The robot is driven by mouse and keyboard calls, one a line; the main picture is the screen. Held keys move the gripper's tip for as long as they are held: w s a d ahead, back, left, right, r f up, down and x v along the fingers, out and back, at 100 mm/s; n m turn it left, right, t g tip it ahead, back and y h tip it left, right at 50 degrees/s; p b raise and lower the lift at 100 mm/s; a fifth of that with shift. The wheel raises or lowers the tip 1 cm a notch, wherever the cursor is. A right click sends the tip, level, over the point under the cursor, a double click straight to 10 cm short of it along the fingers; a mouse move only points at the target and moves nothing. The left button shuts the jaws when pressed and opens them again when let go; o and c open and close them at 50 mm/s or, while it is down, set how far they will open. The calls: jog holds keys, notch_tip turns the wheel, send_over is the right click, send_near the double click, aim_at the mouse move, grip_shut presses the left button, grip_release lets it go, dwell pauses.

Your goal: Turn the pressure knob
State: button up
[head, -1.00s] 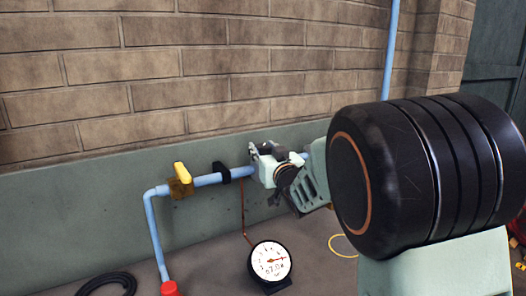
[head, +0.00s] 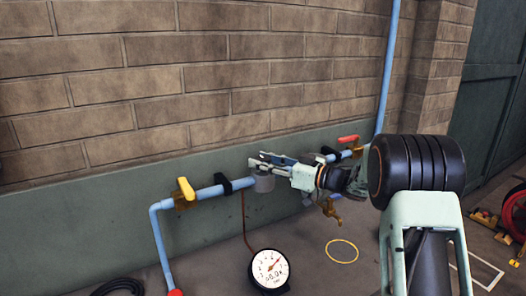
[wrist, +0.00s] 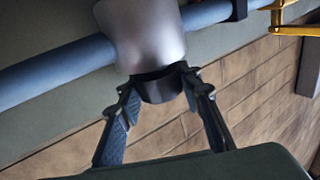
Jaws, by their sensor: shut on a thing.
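The pressure knob (wrist: 161,86) is a short black cylinder on the end of a silver-grey regulator body (wrist: 140,35). In the wrist view my gripper (wrist: 160,80) has one finger on each side of the knob and is shut on it. In the head view my gripper (head: 262,160) is at the top of the grey regulator body (head: 264,183) on the blue pipe; the knob is hidden by the fingers there. A round white gauge (head: 270,267) with a red needle and a small digital readout stands on the floor below.
The blue pipe (head: 211,193) runs along the wall. A yellow-handled valve (head: 186,188) is left of the regulator and a red-handled valve (head: 348,140) is right of it. A brass tap (head: 330,209) hangs below my arm. A yellow ring (head: 342,251) lies on the floor.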

jog(key=shift+r+n+g+y+p, duration=0.1)
jog(key=shift+n+g+y+p, duration=0.8)
jog(key=shift+g, duration=0.7)
jog(key=shift+n+g, duration=0.5)
jog(key=o, duration=1.2)
jog(key=shift+c, duration=0.2)
jog(key=v, duration=1.2)
jog(key=shift+a+r, duration=0.1)
